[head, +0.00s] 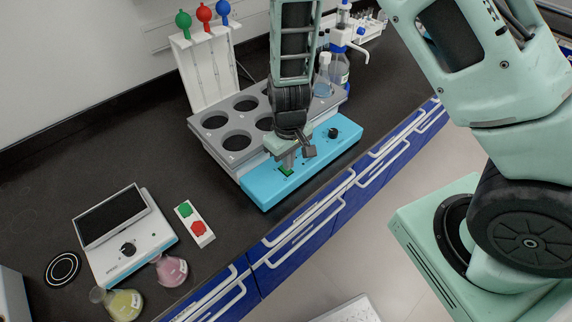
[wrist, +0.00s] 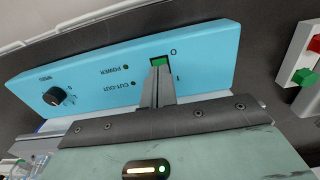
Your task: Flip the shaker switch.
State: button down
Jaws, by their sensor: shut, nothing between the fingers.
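The shaker is a grey block with several round wells (head: 214,122) and a light blue front panel (head: 262,187), standing on the dark bench. Its switch is a small green rocker, seen on the panel in the wrist view (wrist: 159,62) between an "O" and an "I" mark. My gripper (head: 287,160) is shut and empty, with its fingertips right at the switch. In the wrist view the fingers (wrist: 158,75) cover the lower part of the rocker, so I cannot tell contact or the rocker's tilt.
A black knob (wrist: 55,97) sits on the same panel. A box with green and red buttons (head: 194,223), a hotplate-like device (head: 155,240) and two flasks (head: 122,303) stand to the left. Bottles (head: 339,70) stand behind the shaker, and a pipette rack (head: 208,72) is at the back.

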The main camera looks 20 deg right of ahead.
notch_tip(320, 180, up, 6)
jog(key=p, duration=0.4)
jog(key=shift+f, duration=0.2)
dwell(0.4)
